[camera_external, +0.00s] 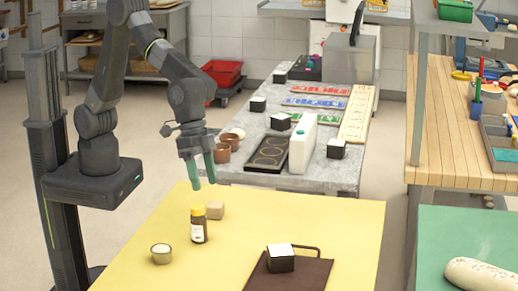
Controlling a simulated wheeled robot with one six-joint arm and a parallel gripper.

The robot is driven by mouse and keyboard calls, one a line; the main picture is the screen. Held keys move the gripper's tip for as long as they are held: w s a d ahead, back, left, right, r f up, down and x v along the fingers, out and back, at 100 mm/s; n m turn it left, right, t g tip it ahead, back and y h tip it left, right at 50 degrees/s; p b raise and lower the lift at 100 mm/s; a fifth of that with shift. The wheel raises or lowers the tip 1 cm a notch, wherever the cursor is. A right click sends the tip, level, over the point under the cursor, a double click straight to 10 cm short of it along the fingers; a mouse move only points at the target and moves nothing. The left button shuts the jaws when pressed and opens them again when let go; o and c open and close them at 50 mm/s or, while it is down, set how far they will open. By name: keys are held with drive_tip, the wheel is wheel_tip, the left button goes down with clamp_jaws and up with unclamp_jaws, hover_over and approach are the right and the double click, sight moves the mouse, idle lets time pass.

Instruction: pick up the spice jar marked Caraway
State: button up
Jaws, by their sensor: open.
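A small spice jar (198,226) with a yellow lid and a pale label stands upright on the yellow table. The writing on its label is too small to read, so I cannot tell whether it says Caraway. My gripper (202,173) has green fingers pointing down. It is open and empty, above and behind the jar in the picture, apart from it.
A tan block (215,210) stands close behind the jar. A small metal cup (161,254) is at its front left. A dark brown board (310,272) bears a black box with a white top (281,260). The yellow tabletop (245,230) is clear between them.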

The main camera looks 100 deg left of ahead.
sight(199, 222)
drive_tip(key=s+a+m, duration=0.2)
drive_tip(key=s+m, duration=0.4)
drive_tip(key=x, duration=0.4)
drive_tip(key=p+x, duration=0.1)
drive_tip(key=x, duration=0.9)
drive_tip(key=shift+w+a, duration=0.4)
drive_tip(key=shift+r, duration=0.1)
drive_tip(key=c, duration=1.1)
drive_tip(key=shift+r, duration=0.1)
